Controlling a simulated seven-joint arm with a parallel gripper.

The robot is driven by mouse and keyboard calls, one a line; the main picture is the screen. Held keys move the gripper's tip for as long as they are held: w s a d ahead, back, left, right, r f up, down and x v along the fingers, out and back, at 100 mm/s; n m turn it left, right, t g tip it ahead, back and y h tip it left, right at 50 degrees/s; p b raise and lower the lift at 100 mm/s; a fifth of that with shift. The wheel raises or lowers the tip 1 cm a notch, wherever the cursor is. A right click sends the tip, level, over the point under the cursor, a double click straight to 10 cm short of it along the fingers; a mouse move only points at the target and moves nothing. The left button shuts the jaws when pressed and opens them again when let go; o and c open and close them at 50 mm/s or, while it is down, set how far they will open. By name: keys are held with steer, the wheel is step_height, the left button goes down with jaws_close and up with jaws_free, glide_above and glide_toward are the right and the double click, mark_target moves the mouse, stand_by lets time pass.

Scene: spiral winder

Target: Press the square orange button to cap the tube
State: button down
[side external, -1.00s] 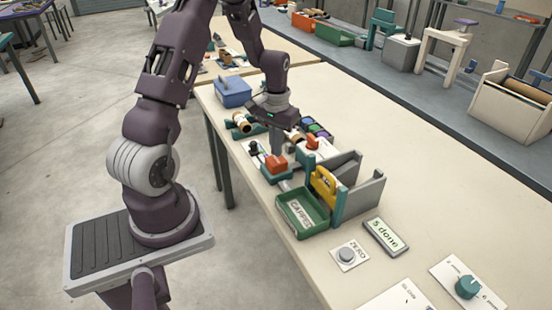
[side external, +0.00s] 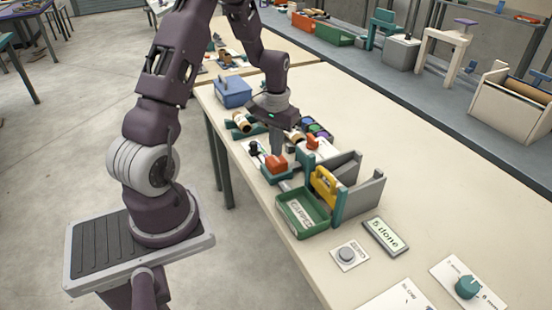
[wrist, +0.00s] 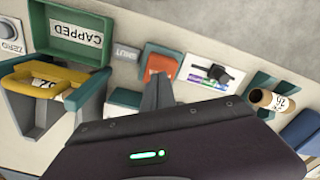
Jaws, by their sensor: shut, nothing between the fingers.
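The square orange button (side external: 276,163) sits on a teal base on the table, left of the yellow-framed unit. It also shows in the wrist view (wrist: 160,65), just beyond my fingertips. My gripper (side external: 277,150) is shut and empty, pointing down close to the button. In the wrist view its fingertips (wrist: 157,84) overlap the button's near edge; I cannot tell whether they touch it. A brown tube with a white label (wrist: 268,99) lies in a teal holder, also visible in the side view (side external: 241,121). My gripper hides part of the area behind the button.
The green CAPPED tray (side external: 302,213) and yellow part (side external: 325,186) stand right of the button. A black-knobbed slider panel (wrist: 212,75) lies beside it. A blue box (side external: 233,92) stands further back. The display (side external: 385,236) reads "5 done".

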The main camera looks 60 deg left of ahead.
mark_target(276, 159)
steer(key=shift+f, duration=0.4)
steer(key=shift+f, duration=1.5)
steer(key=shift+r, duration=4.05)
